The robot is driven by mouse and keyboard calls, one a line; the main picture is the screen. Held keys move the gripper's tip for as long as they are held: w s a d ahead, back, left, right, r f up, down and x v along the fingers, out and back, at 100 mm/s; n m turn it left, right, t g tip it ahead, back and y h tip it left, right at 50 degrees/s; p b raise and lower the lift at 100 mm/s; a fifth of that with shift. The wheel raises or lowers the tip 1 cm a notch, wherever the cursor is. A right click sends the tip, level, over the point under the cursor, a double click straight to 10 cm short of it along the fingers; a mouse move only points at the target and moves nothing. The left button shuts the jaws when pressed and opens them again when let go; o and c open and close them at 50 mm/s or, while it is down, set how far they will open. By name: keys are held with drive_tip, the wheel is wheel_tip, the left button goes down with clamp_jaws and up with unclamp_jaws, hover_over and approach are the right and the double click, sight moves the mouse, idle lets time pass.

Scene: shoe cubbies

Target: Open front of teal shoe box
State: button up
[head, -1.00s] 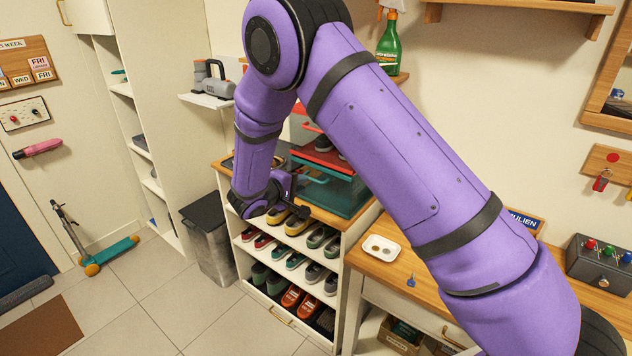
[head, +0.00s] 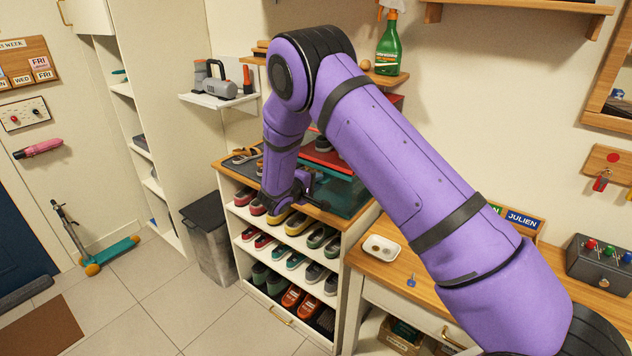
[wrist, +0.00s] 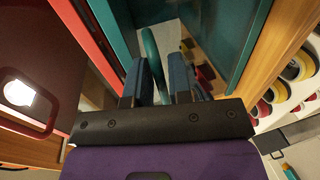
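The teal shoe box (head: 345,196) sits on top of the shoe cubby, under a red box (head: 321,155). My arm hides part of both. My gripper (head: 306,186) is at the left side of the teal box. The fingers are apart, with a visible gap between the handle and the right finger.
The red box's front and handle (wrist: 28,125) are close on the left in the wrist view. Shoes fill the cubby shelves (head: 290,236) below. Sandals (head: 246,156) lie on the cubby top at left. A spray bottle (head: 388,48) stands on a ledge behind my arm.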

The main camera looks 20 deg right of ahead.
drive_tip(key=shift+w+d, duration=0.1)
drive_tip(key=shift+d, duration=0.1)
clamp_jaws()
